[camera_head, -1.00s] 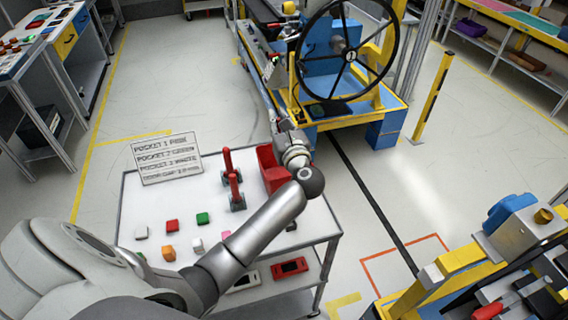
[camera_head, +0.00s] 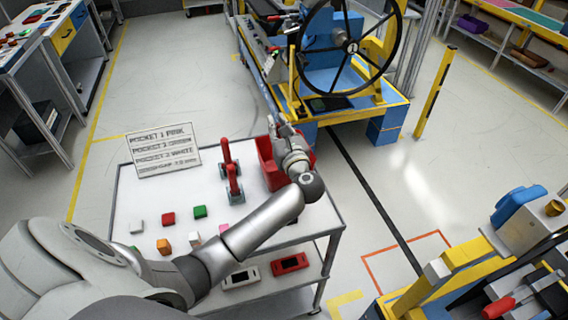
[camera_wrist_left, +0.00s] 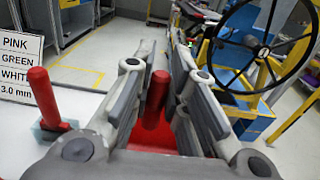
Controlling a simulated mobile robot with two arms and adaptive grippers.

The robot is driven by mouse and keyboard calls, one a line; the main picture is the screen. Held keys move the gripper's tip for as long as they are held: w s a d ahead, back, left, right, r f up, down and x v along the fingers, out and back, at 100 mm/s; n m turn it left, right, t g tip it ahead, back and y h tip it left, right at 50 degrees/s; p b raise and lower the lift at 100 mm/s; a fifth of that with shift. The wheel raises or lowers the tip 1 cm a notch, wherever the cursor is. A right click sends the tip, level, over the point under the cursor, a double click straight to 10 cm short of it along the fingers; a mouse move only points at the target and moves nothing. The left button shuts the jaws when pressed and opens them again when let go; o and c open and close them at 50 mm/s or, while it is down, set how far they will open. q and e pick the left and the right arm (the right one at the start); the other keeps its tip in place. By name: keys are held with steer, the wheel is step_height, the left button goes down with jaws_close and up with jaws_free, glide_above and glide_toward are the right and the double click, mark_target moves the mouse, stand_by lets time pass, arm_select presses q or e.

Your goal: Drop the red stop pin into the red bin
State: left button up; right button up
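The red stop pin (camera_wrist_left: 155,102) stands roughly upright between the fingers of my left gripper (camera_wrist_left: 162,85) in the wrist view. The fingers are parted by about the pin's width and look closed on it. The red bin (camera_wrist_left: 172,167) is directly beneath and behind the pin in that view. In the head view, my left gripper (camera_head: 283,135) is over the bin (camera_head: 266,163) at the cart's right side, and the arm and hand hide part of the bin. The pin cannot be made out in the head view. My right gripper is not in view.
Several small coloured blocks (camera_head: 168,219) lie on the white cart top (camera_head: 140,205). A sign (camera_head: 163,155) stands at its back left. A machine with a black handwheel (camera_head: 348,48) is beyond.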

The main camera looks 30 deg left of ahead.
arm_select(q)
steer(key=o, duration=0.5)
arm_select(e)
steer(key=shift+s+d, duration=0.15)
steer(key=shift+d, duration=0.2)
arm_select(q)
steer(key=shift+d, duration=0.1)
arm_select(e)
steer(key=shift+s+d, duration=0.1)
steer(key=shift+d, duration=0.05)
arm_select(q)
steer(key=v, duration=1.2)
steer(key=shift+r, duration=0.1)
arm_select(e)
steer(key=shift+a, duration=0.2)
